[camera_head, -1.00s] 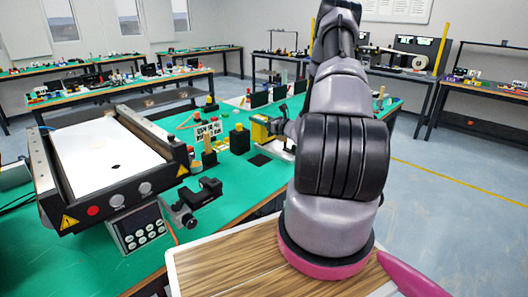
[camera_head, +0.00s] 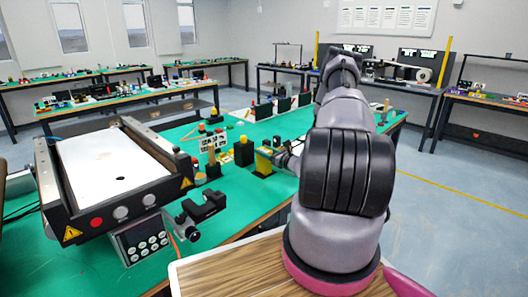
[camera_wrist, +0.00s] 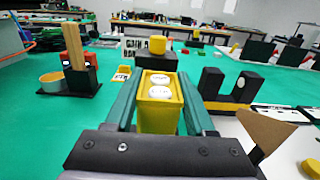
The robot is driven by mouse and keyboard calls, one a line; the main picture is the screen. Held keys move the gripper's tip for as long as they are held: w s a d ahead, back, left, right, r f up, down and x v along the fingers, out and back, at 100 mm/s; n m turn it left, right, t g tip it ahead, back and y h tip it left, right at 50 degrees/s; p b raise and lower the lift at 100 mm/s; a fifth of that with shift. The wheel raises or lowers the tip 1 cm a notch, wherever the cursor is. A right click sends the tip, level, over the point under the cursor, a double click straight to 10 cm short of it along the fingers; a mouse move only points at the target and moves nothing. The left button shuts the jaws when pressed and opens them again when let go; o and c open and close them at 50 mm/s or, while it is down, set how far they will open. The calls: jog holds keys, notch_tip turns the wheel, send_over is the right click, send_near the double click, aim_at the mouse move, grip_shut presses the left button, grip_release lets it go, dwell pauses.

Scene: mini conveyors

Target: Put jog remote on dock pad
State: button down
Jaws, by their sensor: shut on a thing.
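The jog remote is a yellow block (camera_wrist: 157,118) with round white buttons on top, upright between the two green fingers of my gripper (camera_wrist: 158,98) in the wrist view. My gripper is shut on it. In the head view the remote (camera_head: 263,162) shows low over the green table, just right of a black box, with my gripper (camera_head: 279,157) at its right. The dark flat square seen earlier on the table, probably the dock pad, is now hidden behind or under the remote. I cannot tell whether the remote touches it.
The black box with a yellow top (camera_head: 243,152) stands close beside the remote. A holder with wooden and red parts (camera_wrist: 70,75) stands left, and black upright blocks (camera_wrist: 228,88) stand right. A mini conveyor (camera_head: 110,165) fills the table's left.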

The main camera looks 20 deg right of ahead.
jog(key=shift+c, duration=1.2)
grip_release()
jog(key=shift+f, duration=0.15)
